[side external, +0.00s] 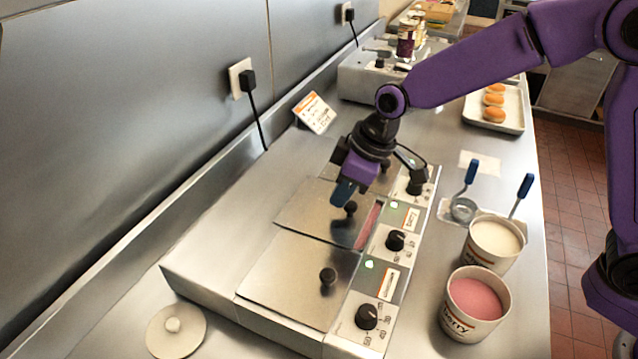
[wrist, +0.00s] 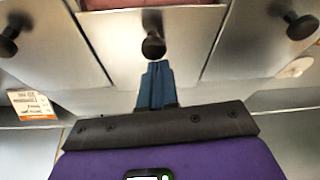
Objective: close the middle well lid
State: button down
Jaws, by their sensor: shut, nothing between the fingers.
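The middle well lid (side external: 310,210) is a flat steel plate with a black knob (side external: 350,208). It is set back toward the wall, and a strip of pink glaze (side external: 368,225) shows along its front edge. My gripper (side external: 341,198) is shut and empty, its blue fingertips just on the wall side of that knob. In the wrist view the shut fingers (wrist: 157,82) point at the middle knob (wrist: 153,45), with a sliver of pink (wrist: 150,3) beyond the lid. I cannot tell whether they touch the knob.
The near lid (side external: 300,275) lies flat beside the middle one, and the far lid is partly hidden by my gripper. Control dials (side external: 395,241) line the front. A pink tub (side external: 475,305) and a white tub (side external: 493,243) stand right. A round lid (side external: 175,330) lies front left.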

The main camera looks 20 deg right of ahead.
aim_at(354, 207)
jog(key=shift+s+d, duration=0.8)
jog(key=shift+d, duration=0.05)
jog(key=shift+s+d+f, duration=0.1)
jog(key=shift+s+d, duration=0.1)
jog(key=shift+d, duration=0.05)
jog(key=w+a, duration=0.1)
jog(key=w+a+r, duration=0.1)
jog(key=a, duration=0.1)
jog(key=shift+w+a+r, duration=0.3)
jog(key=shift+w+r, duration=0.05)
jog(key=shift+w, duration=0.05)
jog(key=v, duration=0.9)
jog(key=shift+s+r, duration=0.2)
jog(key=shift+d, duration=0.15)
jog(key=s+d+f+n+g+h, duration=0.1)
jog(key=s+d+f, duration=0.2)
jog(key=s+d, duration=0.9)
jog(key=s+d+f+g+h, duration=0.1)
jog(key=s+d+f, duration=0.3)
jog(key=s+d, duration=0.9)
jog(key=s, duration=0.2)
jog(key=shift+s+f+n+h, duration=0.35)
jog(key=shift+n+h, duration=0.05)
jog(key=shift+d, duration=0.1)
